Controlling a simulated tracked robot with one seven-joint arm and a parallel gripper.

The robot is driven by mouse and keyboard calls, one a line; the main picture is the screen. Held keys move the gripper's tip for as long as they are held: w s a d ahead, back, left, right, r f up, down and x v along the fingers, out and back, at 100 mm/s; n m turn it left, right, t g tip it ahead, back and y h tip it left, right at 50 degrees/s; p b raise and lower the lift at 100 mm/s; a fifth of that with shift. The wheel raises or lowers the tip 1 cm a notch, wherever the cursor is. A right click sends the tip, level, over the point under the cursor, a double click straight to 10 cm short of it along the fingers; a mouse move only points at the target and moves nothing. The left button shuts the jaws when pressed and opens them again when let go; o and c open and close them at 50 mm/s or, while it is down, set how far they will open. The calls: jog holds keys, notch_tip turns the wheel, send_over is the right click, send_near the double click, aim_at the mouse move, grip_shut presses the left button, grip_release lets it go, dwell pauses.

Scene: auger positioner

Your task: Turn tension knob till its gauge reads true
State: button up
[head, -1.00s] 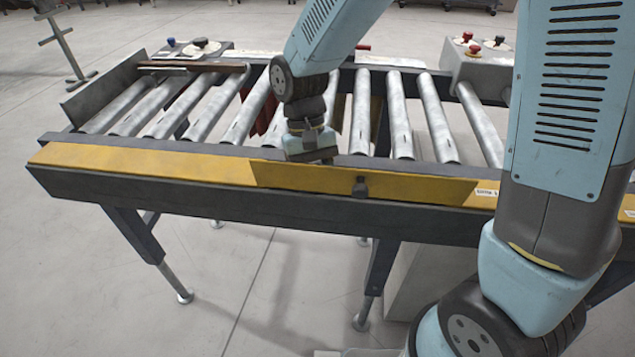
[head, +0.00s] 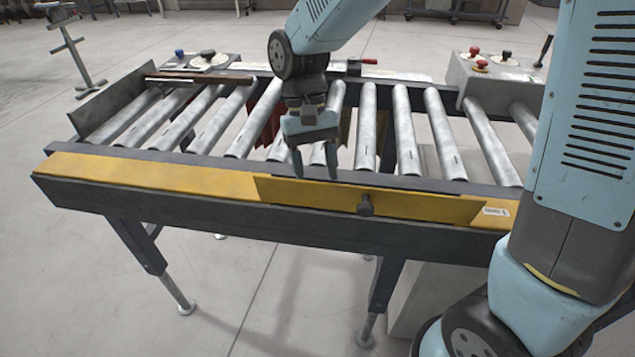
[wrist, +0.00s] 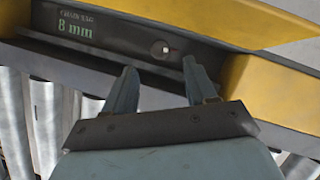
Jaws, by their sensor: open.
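My gripper (head: 317,175) is open and empty, fingers pointing down over the near side of the roller conveyor (head: 130,203). In the wrist view its two fingers (wrist: 160,70) stand apart. Knob-like parts with pale dials show on the far left plate (head: 208,58) and on the grey box at the far right (head: 506,56), both away from my gripper.
The wrist view shows a dark face with green lettering, "8 mm" (wrist: 76,30), and a small round part with a white spot (wrist: 165,48). Red buttons (head: 474,51) and a black lever (head: 544,50) are at the back right. A stand (head: 72,45) is at the far left.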

jog(key=shift+v, duration=0.8)
